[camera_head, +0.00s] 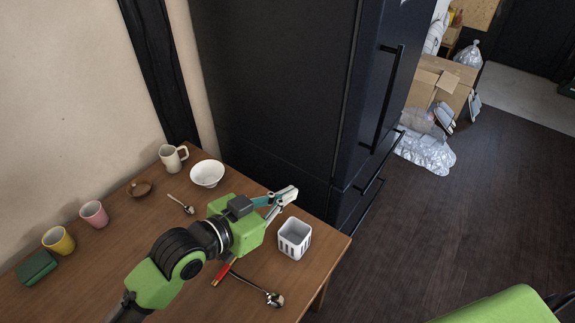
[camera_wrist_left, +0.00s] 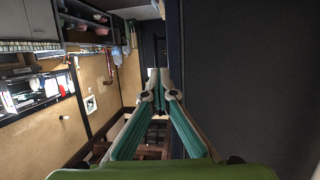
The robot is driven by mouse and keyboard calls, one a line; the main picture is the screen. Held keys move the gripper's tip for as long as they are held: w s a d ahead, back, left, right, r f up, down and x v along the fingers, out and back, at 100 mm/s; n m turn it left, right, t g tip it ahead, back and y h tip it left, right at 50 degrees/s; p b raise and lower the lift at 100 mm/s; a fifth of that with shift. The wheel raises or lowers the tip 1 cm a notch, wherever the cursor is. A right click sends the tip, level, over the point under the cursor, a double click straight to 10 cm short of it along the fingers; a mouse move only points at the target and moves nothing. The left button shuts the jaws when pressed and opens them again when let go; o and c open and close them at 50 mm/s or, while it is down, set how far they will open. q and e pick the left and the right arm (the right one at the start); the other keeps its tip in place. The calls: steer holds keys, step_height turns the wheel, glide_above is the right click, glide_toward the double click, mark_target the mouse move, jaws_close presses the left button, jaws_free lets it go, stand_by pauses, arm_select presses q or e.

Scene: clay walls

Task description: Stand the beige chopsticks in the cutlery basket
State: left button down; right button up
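The cutlery basket (camera_head: 294,239) is white with slotted sides. It stands upright near the right edge of the wooden table, and its inside looks empty. My left gripper (camera_head: 283,196) is above the table, just behind the basket and apart from it. Its teal fingers meet or nearly meet at the tips in the left wrist view (camera_wrist_left: 160,88), with nothing visible between them. I cannot make out the beige chopsticks in either view; my left arm covers part of the table. My right gripper is not in view.
A red-handled utensil (camera_head: 222,273) and a metal spoon (camera_head: 274,299) lie in front of the basket. A white bowl (camera_head: 207,173), mug (camera_head: 173,157), pink cup (camera_head: 94,213) and yellow cup (camera_head: 59,241) stand farther left. A dark fridge (camera_head: 280,90) rises behind the table.

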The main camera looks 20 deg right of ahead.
arm_select(q)
step_height(320, 180, up, 4)
steer(key=w+d+f+n+t+h+p, duration=0.1)
steer(key=w+t+h+p, duration=0.1)
steer(key=t, duration=0.1)
step_height(320, 180, down, 12)
steer(key=b, duration=1.1)
steer(key=shift+b, duration=0.35)
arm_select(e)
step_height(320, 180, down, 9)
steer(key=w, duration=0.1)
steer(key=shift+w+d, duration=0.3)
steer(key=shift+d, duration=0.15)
arm_select(q)
steer(key=c, duration=2.8)
jaws_free()
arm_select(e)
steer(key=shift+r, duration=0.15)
arm_select(q)
steer(key=o, duration=0.4)
steer(key=shift+o, duration=0.2)
